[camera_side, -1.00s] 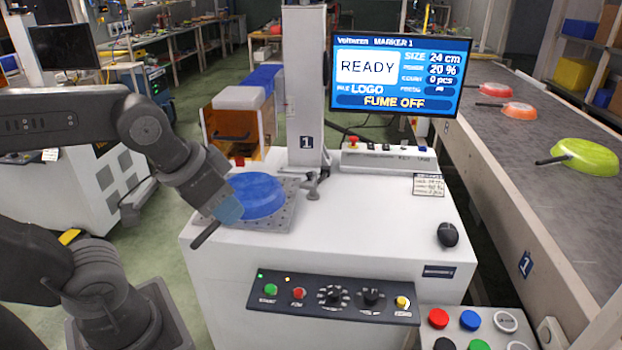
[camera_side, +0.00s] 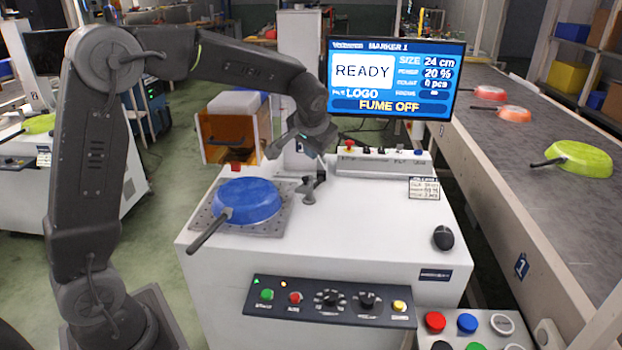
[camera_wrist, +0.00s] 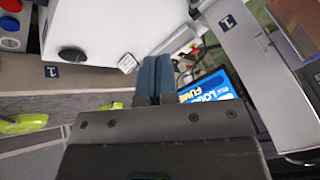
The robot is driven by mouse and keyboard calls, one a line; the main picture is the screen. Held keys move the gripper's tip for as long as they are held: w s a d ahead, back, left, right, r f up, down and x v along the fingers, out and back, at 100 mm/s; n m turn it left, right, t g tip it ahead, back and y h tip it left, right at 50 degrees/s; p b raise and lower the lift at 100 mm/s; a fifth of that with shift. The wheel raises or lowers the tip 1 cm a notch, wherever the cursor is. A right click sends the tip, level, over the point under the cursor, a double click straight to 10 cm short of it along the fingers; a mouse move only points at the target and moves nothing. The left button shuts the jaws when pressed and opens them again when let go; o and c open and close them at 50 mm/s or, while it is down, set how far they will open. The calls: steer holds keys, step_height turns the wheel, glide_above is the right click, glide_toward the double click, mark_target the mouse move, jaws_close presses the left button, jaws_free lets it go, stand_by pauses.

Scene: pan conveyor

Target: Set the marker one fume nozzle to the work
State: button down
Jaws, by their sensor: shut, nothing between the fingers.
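The fume nozzle (camera_side: 310,188), a small dark grey piece, stands on the white marker one table just right of the blue pan (camera_side: 250,200). The pan rests on a perforated plate (camera_side: 275,227), its dark handle pointing to the front left. My gripper (camera_side: 318,155) is above the table, in front of the column and above the nozzle, apart from it. In the wrist view its blue fingers (camera_wrist: 155,72) are together with nothing between them. The marker screen (camera_side: 395,80) reads READY, LOGO and FUME OFF; part of it also shows in the wrist view (camera_wrist: 208,94).
A button panel (camera_side: 330,302) is on the front. A conveyor (camera_side: 540,170) with several pans runs along the right. The table's middle is clear.

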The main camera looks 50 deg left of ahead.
steer(key=w+a+f+y, duration=0.1)
steer(key=w+a+f, duration=0.5)
steer(key=w+f, duration=0.2)
steer(key=shift+w+f+n+g, duration=0.3)
steer(key=shift+w+f, duration=0.1)
steer(key=shift+f, duration=0.5)
glide_toward(310, 184)
step_height(310, 184, down, 3)
steer(key=w+d, duration=0.2)
steer(key=shift+s+a+f, duration=0.1)
steer(key=shift+a+f, duration=0.1)
steer(key=shift+a, duration=0.5)
steer(key=shift+s+a+f, duration=0.1)
steer(key=shift+a+f, duration=0.15)
steer(key=shift+a, duration=0.4)
steer(key=shift+a+f, duration=0.2)
steer(key=shift+a, duration=0.5)
steer(key=shift+s+a+m, duration=0.15)
steer(key=shift+s+m, duration=0.05)
steer(key=shift+m, duration=0.4)
